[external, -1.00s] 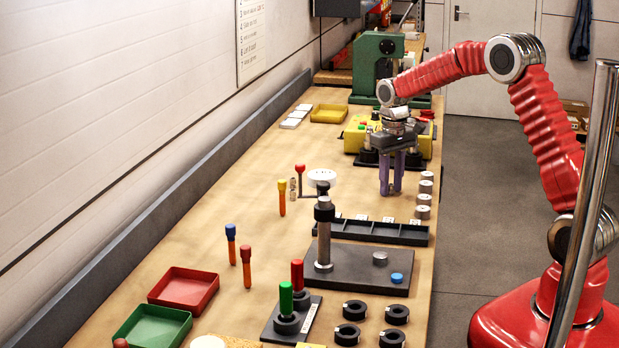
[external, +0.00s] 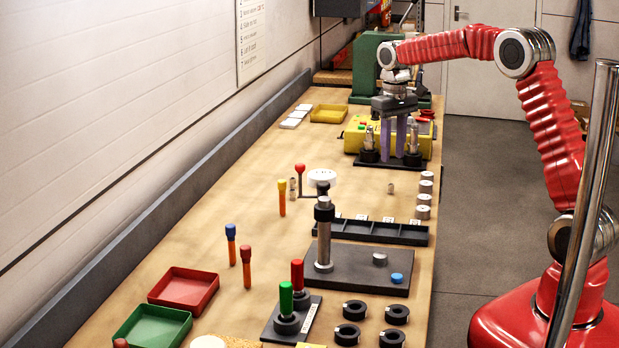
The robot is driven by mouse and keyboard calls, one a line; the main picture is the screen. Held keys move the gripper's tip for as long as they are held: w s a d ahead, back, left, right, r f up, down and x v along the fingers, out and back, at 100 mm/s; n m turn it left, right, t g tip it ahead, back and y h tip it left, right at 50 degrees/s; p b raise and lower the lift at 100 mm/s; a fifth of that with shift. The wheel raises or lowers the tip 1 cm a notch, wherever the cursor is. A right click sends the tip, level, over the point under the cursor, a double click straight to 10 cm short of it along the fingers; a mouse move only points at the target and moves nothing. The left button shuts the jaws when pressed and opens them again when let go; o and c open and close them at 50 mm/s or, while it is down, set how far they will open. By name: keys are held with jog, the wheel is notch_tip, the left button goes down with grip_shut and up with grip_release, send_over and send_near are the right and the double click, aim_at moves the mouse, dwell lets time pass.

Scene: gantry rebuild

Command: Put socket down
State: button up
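A small metal socket (external: 390,188) stands upright on the bench top, on bare wood left of a row of silver cylinders. My gripper (external: 395,152) is above and behind it, clear of it, with its two purple fingers pointing down. The fingers look apart, with a gap and nothing seen between them. In the picture they lie between two metal posts on black bases; whether they touch either post cannot be told.
The yellow box (external: 357,132) and green machine (external: 367,70) stand behind. Several silver cylinders (external: 424,199) line the right bench edge. A black compartment tray (external: 372,230) and a dark plate with a tall post (external: 324,240) are nearer. Bare wood lies left of the socket.

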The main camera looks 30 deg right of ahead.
notch_tip(320, 180, up, 3)
jog(key=shift+f, duration=0.2)
jog(key=shift+s, duration=0.1)
dwell(0.4)
jog(key=s+d+r+t, duration=0.1)
jog(key=s+r, duration=0.3)
jog(key=s, duration=0.4)
jog(key=s+d+r+t, duration=0.15)
jog(key=s+r, duration=0.25)
jog(key=s, duration=0.4)
jog(key=s+f+t, duration=0.1)
jog(key=s+f, duration=0.1)
jog(key=s, duration=0.6)
jog(key=s+f+t, duration=0.2)
jog(key=s+f, duration=0.1)
jog(key=s, duration=0.5)
jog(key=shift+s+d+f+m, duration=0.2)
jog(key=shift+s+d+m, duration=0.1)
jog(key=shift+d, duration=0.1)
jog(key=shift+o, duration=0.4)
jog(key=shift+w, duration=0.1)
